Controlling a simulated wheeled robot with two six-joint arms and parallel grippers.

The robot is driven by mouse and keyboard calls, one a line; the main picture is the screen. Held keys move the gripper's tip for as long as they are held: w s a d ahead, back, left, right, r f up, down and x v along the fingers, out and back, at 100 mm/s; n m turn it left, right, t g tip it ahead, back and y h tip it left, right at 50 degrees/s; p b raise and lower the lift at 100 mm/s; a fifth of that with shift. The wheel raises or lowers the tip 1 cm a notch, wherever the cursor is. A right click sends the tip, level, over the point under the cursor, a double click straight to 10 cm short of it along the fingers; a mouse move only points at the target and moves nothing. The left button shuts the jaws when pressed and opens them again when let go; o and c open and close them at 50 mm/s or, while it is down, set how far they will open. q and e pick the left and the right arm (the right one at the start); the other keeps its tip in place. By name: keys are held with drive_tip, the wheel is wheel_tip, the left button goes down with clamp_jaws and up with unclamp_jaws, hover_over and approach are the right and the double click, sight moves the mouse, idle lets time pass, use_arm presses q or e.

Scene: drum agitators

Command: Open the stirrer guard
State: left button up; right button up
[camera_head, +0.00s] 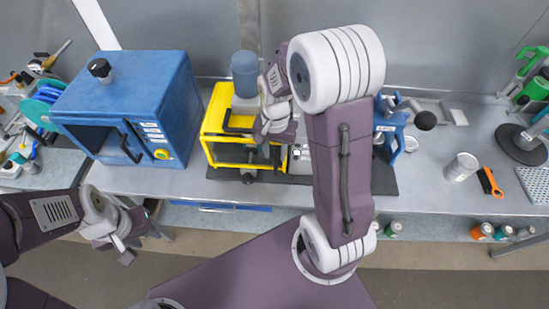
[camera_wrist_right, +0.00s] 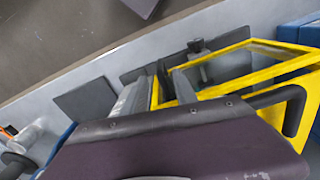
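The stirrer guard is a yellow frame with clear panels (camera_head: 213,128) on the bench, left of centre in the head view. It fills the upper right of the wrist view (camera_wrist_right: 235,85). A black bar handle (camera_wrist_right: 295,112) is on its edge there. My right gripper (camera_head: 272,138) reaches over the guard's right part. In the right wrist view its fingers (camera_wrist_right: 157,82) look apart, with a yellow edge of the frame behind them; no grip shows. The handle lies right of the fingers, apart from them. My left gripper (camera_head: 142,246) is open and empty before the bench at lower left.
A blue oven-like box (camera_head: 172,90) stands left of the guard. A blue container (camera_head: 245,72) is behind it. A blue clamp device (camera_head: 391,128), a metal can (camera_head: 461,167) and an orange-handled tool (camera_head: 489,182) are to the right. My right arm hides part of the bench.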

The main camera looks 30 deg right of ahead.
sight(276, 162)
drive_tip(key=shift+w+a+r, duration=0.1)
drive_tip(key=shift+w+r, duration=0.2)
drive_tip(key=shift+r, duration=0.05)
drive_tip(key=shift+s+f, duration=0.15)
drive_tip(key=shift+f, duration=0.35)
drive_tip(key=f, duration=0.3)
drive_tip(key=shift+s+d+p, duration=0.25)
drive_tip(key=shift+d+p, duration=0.15)
drive_tip(key=f, duration=0.5)
drive_tip(key=shift+w+a+f+p, duration=0.1)
drive_tip(key=shift+w+a+p, duration=0.2)
drive_tip(key=shift+p, duration=0.1)
use_arm(q)
wheel_tip(276, 162, up, 2)
drive_tip(key=shift+r, duration=0.1)
use_arm(e)
drive_tip(key=shift+s+d+f, duration=0.1)
use_arm(q)
drive_tip(key=shift+s, duration=0.1)
